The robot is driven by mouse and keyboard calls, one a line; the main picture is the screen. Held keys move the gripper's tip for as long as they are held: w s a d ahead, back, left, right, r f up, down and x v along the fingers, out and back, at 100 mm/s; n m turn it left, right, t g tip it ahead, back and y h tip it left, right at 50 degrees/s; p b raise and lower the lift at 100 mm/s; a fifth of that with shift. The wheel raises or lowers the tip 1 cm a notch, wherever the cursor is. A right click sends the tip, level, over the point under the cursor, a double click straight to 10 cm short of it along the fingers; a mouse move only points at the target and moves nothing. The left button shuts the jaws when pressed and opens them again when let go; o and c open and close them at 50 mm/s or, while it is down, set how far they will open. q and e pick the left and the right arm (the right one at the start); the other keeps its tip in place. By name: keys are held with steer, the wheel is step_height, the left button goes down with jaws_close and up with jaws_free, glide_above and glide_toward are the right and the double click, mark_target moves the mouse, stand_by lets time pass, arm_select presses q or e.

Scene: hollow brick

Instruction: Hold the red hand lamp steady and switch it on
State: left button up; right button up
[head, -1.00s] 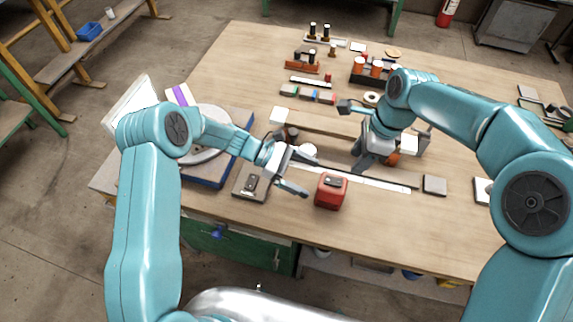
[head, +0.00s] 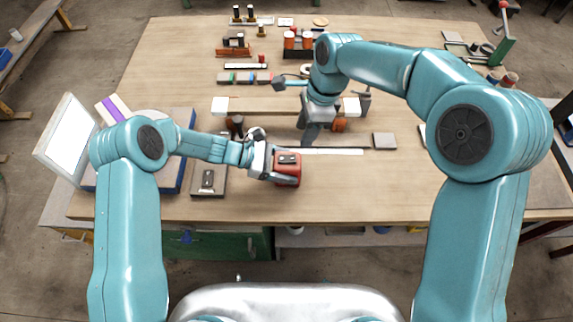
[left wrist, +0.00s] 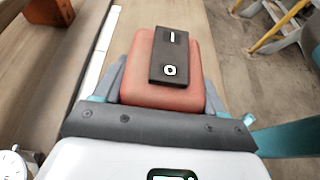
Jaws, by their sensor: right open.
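The red hand lamp (head: 287,171) stands on the workbench near its front edge. A dark panel with a light bar mark and a round white-ringed button shows on its face in the left wrist view (left wrist: 171,57). My left gripper (head: 283,170) has its fingers on both sides of the lamp, with no clear gap in the left wrist view; the fingertips are hidden by the lamp. My right gripper (head: 311,135) is open above the bench, behind and to the right of the lamp, apart from it.
A grey plate with a dark fitting (head: 208,181) lies left of the lamp. Racks of small parts stand farther back. The front right of the bench (head: 370,190) is clear.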

arm_select(q)
steer(key=c, duration=0.3)
arm_select(e)
steer(key=shift+c, duration=0.3)
steer(key=c, duration=0.5)
steer(key=shift+w+n, duration=0.1)
steer(key=shift+n, duration=0.4)
jaws_close()
arm_select(q)
steer(key=shift+f, duration=0.1)
steer(key=shift+a, duration=0.1)
arm_select(e)
steer(key=s+a+r+n+t+h, duration=0.3)
steer(key=s+a+r+n+t, duration=0.1)
steer(key=n, duration=1.1)
steer(key=shift+v, duration=0.85)
